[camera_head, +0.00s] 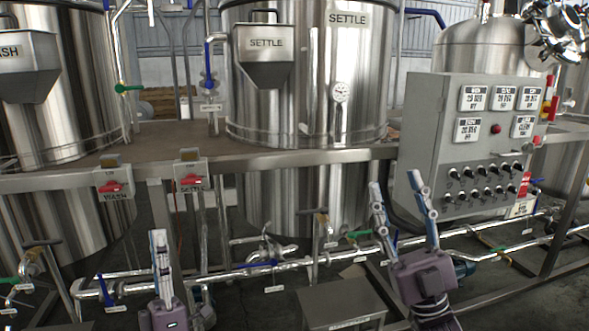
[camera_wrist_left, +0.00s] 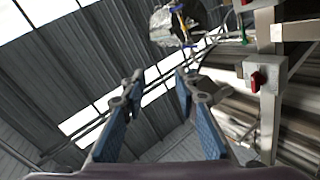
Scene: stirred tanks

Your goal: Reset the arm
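My left gripper (camera_head: 160,245) is low at the left of the head view, pointing up in front of the pipes. Its fingers overlap there, but the left wrist view shows the two blue-padded fingers (camera_wrist_left: 160,90) apart with nothing between them. My right gripper (camera_head: 397,185) is right of centre in the head view, pointing up in front of the lower pipes and left of the control panel. Its two fingers are spread and empty. The rest of both arms is mostly out of view.
Steel tanks marked SETTLE (camera_head: 365,60) and WASH (camera_head: 75,90) stand behind a metal frame rail (camera_head: 265,160). A control panel (camera_head: 470,145) stands at the right. Red switches (camera_head: 190,179) hang on the rail. Pipes with valves and a grey box (camera_head: 335,303) are low down.

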